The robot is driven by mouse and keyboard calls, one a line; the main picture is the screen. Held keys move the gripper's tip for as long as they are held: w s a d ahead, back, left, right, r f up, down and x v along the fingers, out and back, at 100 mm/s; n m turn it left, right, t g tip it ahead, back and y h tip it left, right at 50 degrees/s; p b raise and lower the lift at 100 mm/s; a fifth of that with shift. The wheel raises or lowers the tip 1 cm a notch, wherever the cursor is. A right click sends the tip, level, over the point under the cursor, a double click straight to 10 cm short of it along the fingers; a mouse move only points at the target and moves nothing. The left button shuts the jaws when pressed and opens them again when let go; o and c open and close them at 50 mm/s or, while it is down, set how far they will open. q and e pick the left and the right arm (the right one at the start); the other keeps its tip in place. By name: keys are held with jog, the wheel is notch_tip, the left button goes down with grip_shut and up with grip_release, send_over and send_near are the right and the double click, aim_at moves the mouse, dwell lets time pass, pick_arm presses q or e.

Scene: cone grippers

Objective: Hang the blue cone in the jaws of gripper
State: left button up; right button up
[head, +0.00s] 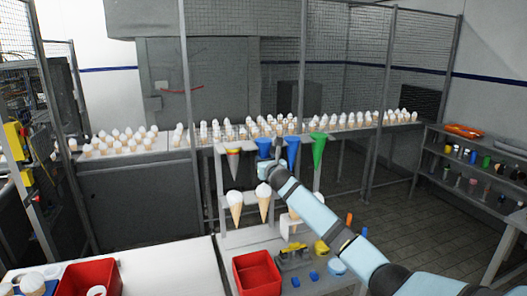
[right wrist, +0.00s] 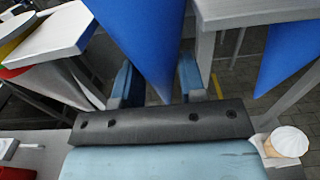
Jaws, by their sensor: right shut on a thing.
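My right gripper (head: 266,161) is at the rack, shut on a blue cone (head: 264,146). In the right wrist view the blue cone (right wrist: 150,38) stands wide end up, point down, between the two fingers of the gripper (right wrist: 157,84). In the head view the gripper and arm hide its lower part. A second blue cone (head: 292,152) hangs just to the right; it also shows in the right wrist view (right wrist: 289,58). My left gripper is not in view.
A green cone (head: 318,147) hangs at the right and a grey cone with a red and yellow top (head: 234,162) at the left. White-topped cones (head: 236,203) are below. A red bin (head: 257,272) and small tools lie on the lower shelf.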

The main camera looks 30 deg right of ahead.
jog(key=shift+s+r, duration=0.1)
jog(key=shift+r, duration=0.05)
dwell(0.3)
jog(key=p+v, duration=0.4)
jog(key=v, duration=0.4)
jog(key=shift+s, duration=0.15)
dwell(0.8)
dwell(0.5)
